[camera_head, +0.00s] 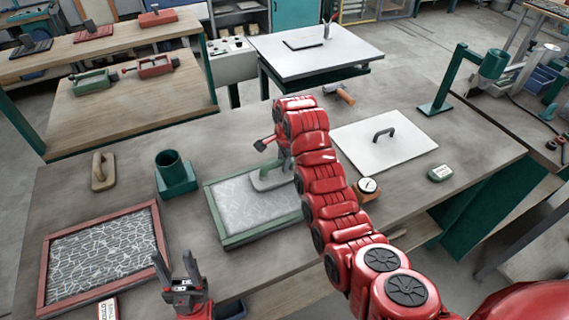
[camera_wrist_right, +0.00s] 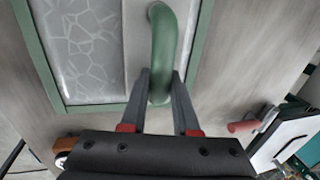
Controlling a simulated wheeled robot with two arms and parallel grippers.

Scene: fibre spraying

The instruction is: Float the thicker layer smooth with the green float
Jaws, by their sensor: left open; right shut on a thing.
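The float (camera_head: 268,181) has a pale green-grey plate and a green handle (camera_wrist_right: 163,40). Its plate rests on or just above the white, web-patterned layer (camera_head: 240,203) inside the green frame (camera_head: 261,232). My right gripper (camera_wrist_right: 162,90) is shut on the handle in the right wrist view. In the head view my right arm hides the frame's right part. A second layer (camera_head: 100,254) with a coarser pale web lies in a red frame (camera_head: 161,236) at the left. My left gripper (camera_head: 181,268) is open and empty, just right of the red frame's lower corner.
A tan float (camera_head: 103,171) and a green holder (camera_head: 176,172) stand behind the frames. A white board with a dark handle (camera_head: 385,147), a round gauge (camera_head: 368,187) and a small green device (camera_head: 440,173) lie on the right. A brown-handled tool (camera_head: 341,93) lies at the back.

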